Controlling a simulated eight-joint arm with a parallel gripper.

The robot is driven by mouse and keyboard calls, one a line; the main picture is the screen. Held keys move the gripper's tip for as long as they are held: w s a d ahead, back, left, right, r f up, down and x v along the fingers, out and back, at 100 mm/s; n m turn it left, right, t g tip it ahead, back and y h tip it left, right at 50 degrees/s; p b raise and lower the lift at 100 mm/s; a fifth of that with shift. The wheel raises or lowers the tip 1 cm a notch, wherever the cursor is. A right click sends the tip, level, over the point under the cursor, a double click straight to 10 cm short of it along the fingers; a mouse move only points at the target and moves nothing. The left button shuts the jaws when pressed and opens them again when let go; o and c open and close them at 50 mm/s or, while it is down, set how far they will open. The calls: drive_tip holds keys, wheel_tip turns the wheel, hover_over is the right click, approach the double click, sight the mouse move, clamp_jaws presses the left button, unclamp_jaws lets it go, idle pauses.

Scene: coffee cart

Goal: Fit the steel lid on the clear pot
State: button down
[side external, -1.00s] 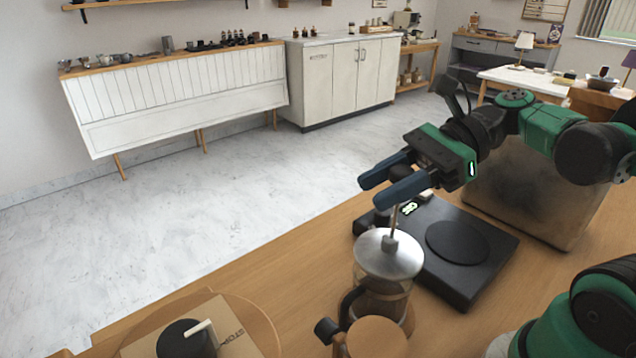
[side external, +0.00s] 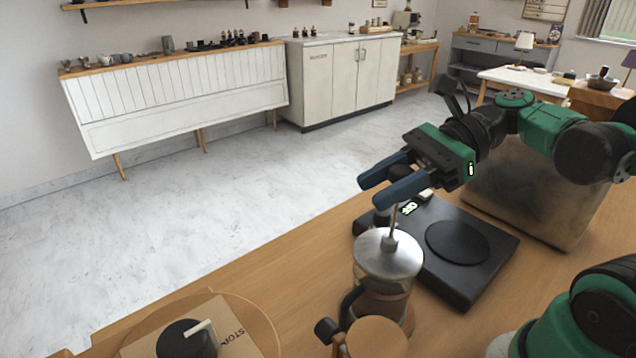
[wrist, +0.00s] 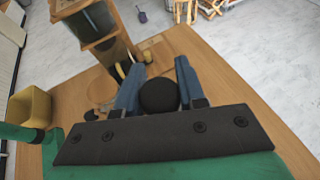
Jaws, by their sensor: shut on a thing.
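The steel lid (side external: 375,254), domed and shiny with a thin upright rod, is at the top of the clear pot (side external: 384,301) in the side view. The lid looks level and over the pot's mouth; I cannot tell whether its edge is fully seated. The pot has a dark handle on its left. My gripper (side external: 375,192) is above the lid, its blue fingers at the top of the rod. In the wrist view, my gripper (wrist: 158,68) is shut on the lid's round black knob (wrist: 158,95), which hides most of what lies below it.
A black scale (side external: 495,248) lies right behind the pot. A wooden-topped item (side external: 376,338) with a dark knob stands close in front. A round wooden tray (side external: 268,325) with a board and black object is at the left. A yellow bin (wrist: 28,106) shows in the wrist view.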

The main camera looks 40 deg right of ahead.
drive_tip(key=shift+f, duration=0.5)
drive_tip(key=c, duration=0.8)
unclamp_jaws()
drive_tip(key=shift+r, duration=3)
drive_tip(key=shift+f, duration=0.15)
